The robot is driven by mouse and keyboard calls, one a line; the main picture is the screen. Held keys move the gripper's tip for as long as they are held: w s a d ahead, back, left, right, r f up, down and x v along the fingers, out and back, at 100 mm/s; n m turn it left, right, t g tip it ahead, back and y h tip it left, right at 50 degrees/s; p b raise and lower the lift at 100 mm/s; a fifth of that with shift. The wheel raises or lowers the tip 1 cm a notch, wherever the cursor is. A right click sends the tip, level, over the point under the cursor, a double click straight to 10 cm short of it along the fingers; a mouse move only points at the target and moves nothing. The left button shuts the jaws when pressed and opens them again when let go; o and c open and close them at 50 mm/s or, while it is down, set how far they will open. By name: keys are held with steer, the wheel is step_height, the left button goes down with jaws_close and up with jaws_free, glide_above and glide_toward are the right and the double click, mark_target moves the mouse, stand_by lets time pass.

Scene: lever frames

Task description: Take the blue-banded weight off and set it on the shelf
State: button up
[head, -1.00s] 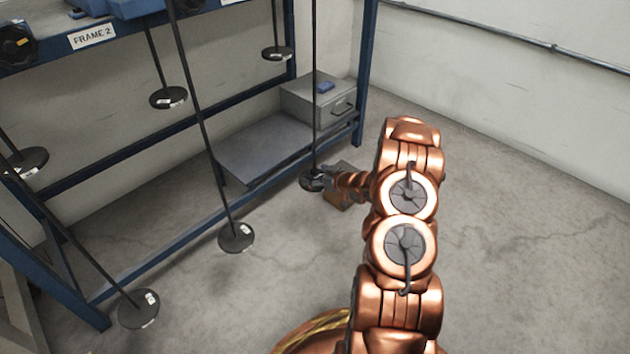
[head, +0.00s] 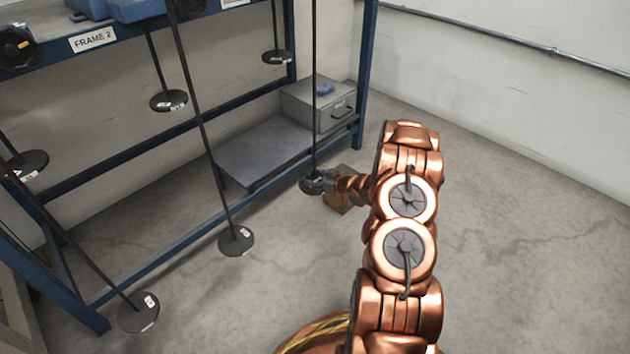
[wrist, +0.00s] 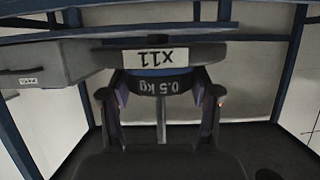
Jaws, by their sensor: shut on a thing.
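A dark weight (wrist: 160,86) marked "0.5 kg" sits between the two fingers of my gripper (wrist: 160,105) in the wrist view, and my gripper is shut on it. In the head view my gripper (head: 328,182) is at the foot of the right-hand hanging rod (head: 315,90), at a dark disc (head: 312,185). The grey shelf (head: 262,152) is behind and to the left of it.
Other rods with discs hang to the left, the nearest disc (head: 236,240) apart from my gripper. The blue frame's lower rail (head: 180,250) runs behind them. Floor at the right is clear.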

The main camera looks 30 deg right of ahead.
mark_target(318, 179)
steer(key=shift+r+p, duration=0.45)
steer(key=shift+r, duration=0.2)
steer(key=r+p, duration=0.1)
steer(key=s+r+p, duration=0.1)
steer(key=shift+d+r, duration=0.2)
steer(key=shift+r, duration=0.15)
steer(key=s+d+p, duration=0.2)
steer(key=s, duration=0.6)
steer(key=s+d+p, duration=0.1)
steer(key=s+p, duration=0.2)
steer(key=s, duration=0.5)
steer(key=shift+s+d, duration=0.25)
steer(key=shift+d, duration=0.1)
steer(key=shift+r, duration=0.2)
steer(key=s+d+p, duration=0.1)
steer(key=s, duration=0.5)
steer(key=shift+d, duration=0.25)
